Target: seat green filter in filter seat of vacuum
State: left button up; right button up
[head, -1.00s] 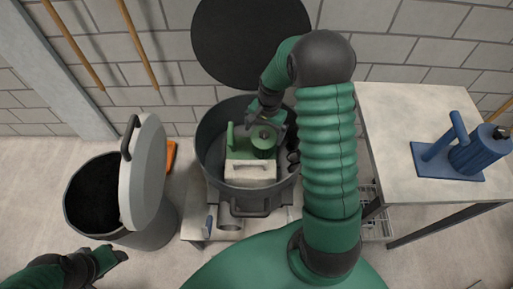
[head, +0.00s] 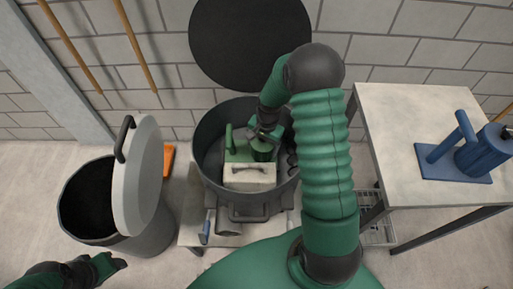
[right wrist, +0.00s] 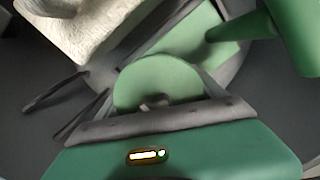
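The green filter (head: 263,155) is a round, flat-topped green body with a small grey knob, low inside the dark vacuum drum (head: 202,165). It sits over a green plate with an upright green post (head: 229,136). Its round top (right wrist: 150,80) fills the middle of the right wrist view. My right gripper (head: 263,134) is right at this top, its fingers near the edges; whether they press on it is unclear. The seat under the filter is hidden. My left gripper (head: 112,264) is empty at the lower left, away from the drum; its finger gap is unclear.
A pale box with a handle (head: 249,174) stands in front of the filter in the drum. A bin (head: 85,200) with a raised grey lid (head: 138,180) is at left. A table (head: 410,120) at right holds a blue device (head: 480,155). A round black lid (head: 250,40) stands behind.

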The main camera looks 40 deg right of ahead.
jog(key=c, duration=1.2)
jog(key=shift+o, duration=0.2)
notch_tip(320, 180, up, 10)
jog(key=p, duration=0.3)
jog(key=shift+f, duration=0.1)
jog(key=shift+g+y, duration=0.6)
jog(key=shift+g, duration=0.3)
jog(key=shift+w+d+f+b, duration=0.1)
jog(key=shift+f+b, duration=0.1)
jog(key=shift+f, duration=1.75)
jog(key=shift+w+d+f+b, duration=0.1)
jog(key=shift+f+b, duration=0.1)
jog(key=shift+f, duration=1.7)
